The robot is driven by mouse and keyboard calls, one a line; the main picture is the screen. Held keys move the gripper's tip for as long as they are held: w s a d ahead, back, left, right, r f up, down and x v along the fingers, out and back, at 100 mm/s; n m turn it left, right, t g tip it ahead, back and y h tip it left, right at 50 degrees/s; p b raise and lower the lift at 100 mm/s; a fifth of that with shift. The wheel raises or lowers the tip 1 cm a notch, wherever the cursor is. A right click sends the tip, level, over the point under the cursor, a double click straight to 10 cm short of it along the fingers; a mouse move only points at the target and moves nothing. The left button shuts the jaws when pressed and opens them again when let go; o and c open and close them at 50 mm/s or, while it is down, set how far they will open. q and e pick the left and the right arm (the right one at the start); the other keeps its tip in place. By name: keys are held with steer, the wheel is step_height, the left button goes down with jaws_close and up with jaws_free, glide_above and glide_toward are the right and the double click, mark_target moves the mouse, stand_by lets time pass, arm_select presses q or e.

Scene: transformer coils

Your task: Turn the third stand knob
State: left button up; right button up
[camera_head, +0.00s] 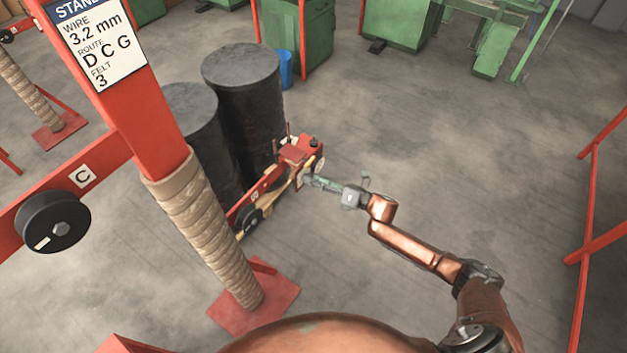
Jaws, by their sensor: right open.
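A red stand post (140,105) with a white sign stands at the left; the sign reads wire 3.2 mm, route D C G, felt 3. A low red arm behind it ends in a red block (296,152) with a small dark knob (314,142) on top. I cannot tell the stand's number, as the sign's top is cut off. My right gripper (311,181) is open just below and right of the block, close to its front end. Its fingertips are small, and I cannot tell whether they touch anything. My left gripper is not in view.
A black pulley (53,221) sits on the red arm marked C (82,177). A blue bin (285,69) and green machines (398,20) are farther back. A red frame (588,210) bounds the right; the floor between is clear.

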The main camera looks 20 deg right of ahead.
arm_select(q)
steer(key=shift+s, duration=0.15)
arm_select(e)
jaws_close()
steer(key=shift+m, duration=0.3)
arm_select(q)
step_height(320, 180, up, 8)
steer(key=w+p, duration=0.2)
steer(key=p, duration=0.5)
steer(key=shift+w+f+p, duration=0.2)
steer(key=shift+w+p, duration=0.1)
steer(key=shift+p, duration=0.05)
arm_select(e)
steer(key=shift+s+a+r+m+t+h, duration=0.1)
steer(key=shift+m+t+h, duration=0.5)
steer(key=shift+m, duration=4.8)
steer(key=shift+w+d+f+m+t+h, duration=0.1)
steer(key=shift+m+t+h, duration=0.5)
steer(key=shift+m, duration=4.8)
steer(key=shift+s+a+r+m+t+h, duration=0.1)
steer(key=shift+m+t+h, duration=0.45)
steer(key=shift+m, duration=4.85)
